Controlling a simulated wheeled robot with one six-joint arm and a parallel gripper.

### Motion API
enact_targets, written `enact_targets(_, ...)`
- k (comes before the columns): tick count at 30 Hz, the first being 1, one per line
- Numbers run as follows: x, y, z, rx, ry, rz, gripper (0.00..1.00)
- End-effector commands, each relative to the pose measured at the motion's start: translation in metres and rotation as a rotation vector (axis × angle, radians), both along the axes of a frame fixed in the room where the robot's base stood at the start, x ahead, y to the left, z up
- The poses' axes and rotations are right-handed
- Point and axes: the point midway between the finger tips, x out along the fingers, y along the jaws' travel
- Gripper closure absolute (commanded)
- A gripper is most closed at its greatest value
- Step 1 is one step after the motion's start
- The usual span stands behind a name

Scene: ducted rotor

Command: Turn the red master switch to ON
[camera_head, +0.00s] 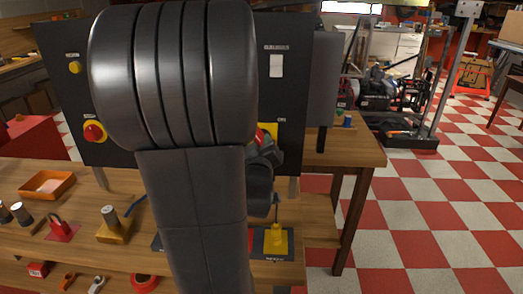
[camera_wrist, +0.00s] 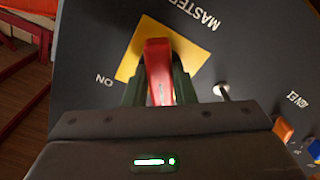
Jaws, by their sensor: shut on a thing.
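The red master switch handle (camera_wrist: 158,75) sits on a yellow plate (camera_wrist: 132,58) on the dark panel in the wrist view. "MASTER" and "ON" are printed upside down near it. My gripper (camera_wrist: 160,85) is shut on the red handle, with a dark greenish finger on each side. The handle points down in the wrist view, not toward the ON mark at its left. In the head view, my arm hides most of the switch; a bit of its yellow plate (camera_head: 268,131) shows beside my gripper (camera_head: 264,160).
The panel (camera_head: 290,80) stands on a wooden bench. A red knob (camera_head: 94,132) and a yellow knob (camera_head: 74,67) are on its left part. A toggle (camera_wrist: 222,91) and an orange switch (camera_wrist: 283,130) are close to my gripper. Checkered floor is open at right.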

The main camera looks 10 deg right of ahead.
Motion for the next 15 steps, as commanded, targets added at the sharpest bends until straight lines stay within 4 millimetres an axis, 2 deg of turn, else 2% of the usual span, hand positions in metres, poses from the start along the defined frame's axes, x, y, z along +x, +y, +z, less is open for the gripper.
enact_targets(1,0.0001,0.0002,-0.0046,0.034,-0.014,0.001,0.99)
enact_targets(15,0.0002,0.0011,-0.0053,0.460,-0.136,0.000,0.99)
